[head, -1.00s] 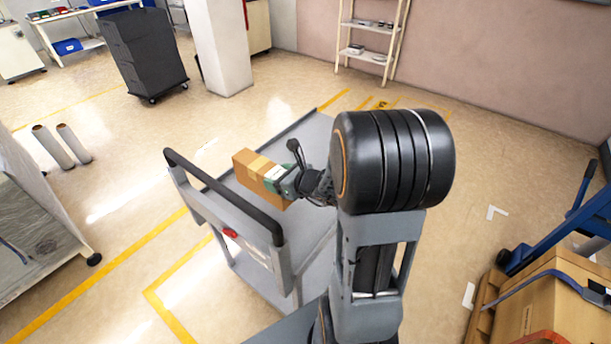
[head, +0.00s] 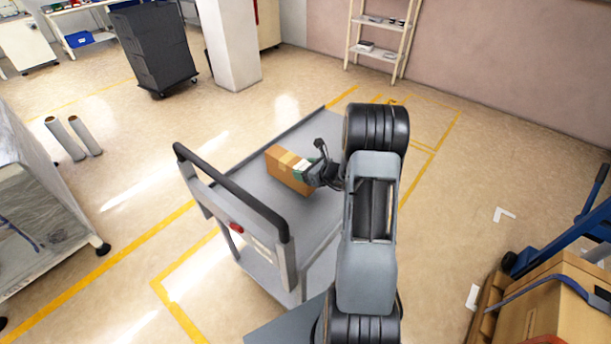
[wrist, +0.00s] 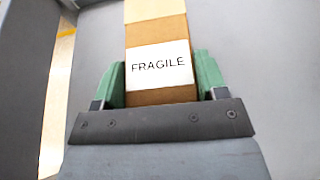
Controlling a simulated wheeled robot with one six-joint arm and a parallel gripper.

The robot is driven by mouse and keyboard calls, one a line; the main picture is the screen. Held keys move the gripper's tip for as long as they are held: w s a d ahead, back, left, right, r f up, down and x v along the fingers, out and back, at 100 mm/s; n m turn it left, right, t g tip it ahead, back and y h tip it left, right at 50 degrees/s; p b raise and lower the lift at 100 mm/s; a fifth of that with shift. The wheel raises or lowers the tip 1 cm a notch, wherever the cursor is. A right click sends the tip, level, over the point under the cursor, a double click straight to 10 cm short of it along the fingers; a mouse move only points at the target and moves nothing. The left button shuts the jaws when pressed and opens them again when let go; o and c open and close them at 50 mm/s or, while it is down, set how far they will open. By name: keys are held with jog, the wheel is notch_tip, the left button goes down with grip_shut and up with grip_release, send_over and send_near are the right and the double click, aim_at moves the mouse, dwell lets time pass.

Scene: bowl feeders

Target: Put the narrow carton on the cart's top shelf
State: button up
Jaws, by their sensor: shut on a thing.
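The narrow carton (head: 286,167) is brown with a pale tape band. In the wrist view its white label (wrist: 159,65) reads FRAGILE. My gripper (head: 308,172) is shut on the carton's near end, with a green finger on each side of it in the wrist view (wrist: 160,85). The carton is over the grey top shelf (head: 262,190) of the cart, low and close to its surface. I cannot tell whether its underside touches the shelf. The rest of the shelf that shows is bare.
The cart's black push handle (head: 230,190) rises at its left end. A dark cabinet on casters (head: 152,50) and a white pillar (head: 232,45) stand behind. Strapped cartons (head: 555,300) are at the lower right. Open floor surrounds the cart.

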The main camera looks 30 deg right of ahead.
jog(key=shift+w+d+f, duration=0.15)
jog(key=shift+f, duration=1.6)
jog(key=shift+f, duration=0.1)
jog(key=o, duration=1.2)
jog(key=shift+o, duration=0.2)
jog(key=shift+r, duration=0.25)
jog(key=v, duration=1.2)
